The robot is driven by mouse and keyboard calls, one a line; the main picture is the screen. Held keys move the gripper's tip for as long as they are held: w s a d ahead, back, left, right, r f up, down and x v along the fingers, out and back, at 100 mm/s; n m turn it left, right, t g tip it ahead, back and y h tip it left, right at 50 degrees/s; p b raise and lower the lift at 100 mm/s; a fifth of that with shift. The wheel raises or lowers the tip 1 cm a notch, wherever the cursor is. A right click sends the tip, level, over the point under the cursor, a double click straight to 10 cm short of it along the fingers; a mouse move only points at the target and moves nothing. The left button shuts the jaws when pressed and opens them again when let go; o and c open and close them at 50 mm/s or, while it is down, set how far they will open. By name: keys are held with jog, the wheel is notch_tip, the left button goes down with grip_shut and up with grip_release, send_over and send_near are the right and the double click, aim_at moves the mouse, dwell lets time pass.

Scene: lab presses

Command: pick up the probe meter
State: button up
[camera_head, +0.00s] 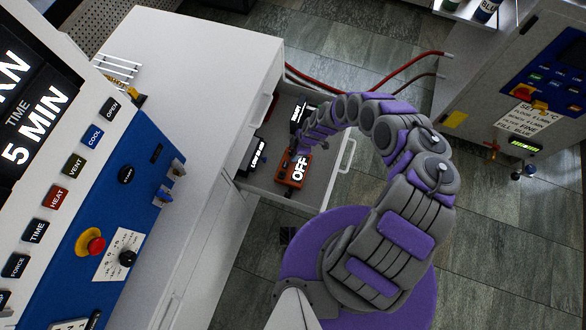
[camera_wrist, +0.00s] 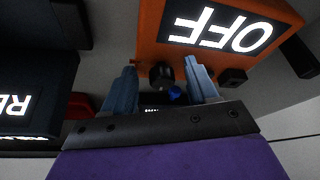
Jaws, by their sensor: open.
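An orange device with a lit OFF screen, which I take to be the probe meter (camera_head: 291,179), lies in the open drawer in the head view. In the wrist view the orange device (camera_wrist: 155,28) fills the upper right, with a black knob and a small blue part on its near side. My gripper (camera_wrist: 162,78) is open, with one blue-grey finger to each side of the knob. It is very close to the device; I cannot tell whether the fingers touch it. In the head view my gripper is small and mostly hidden by my arm.
The drawer (camera_head: 344,172) also holds a black device with a lit screen (camera_head: 255,157) at left and another (camera_head: 298,112) at the back. A black device (camera_wrist: 35,95) is close at left in the wrist view. A white cabinet (camera_head: 215,60) borders the drawer.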

jog(key=shift+c, duration=0.4)
grip_shut()
dwell(0.9)
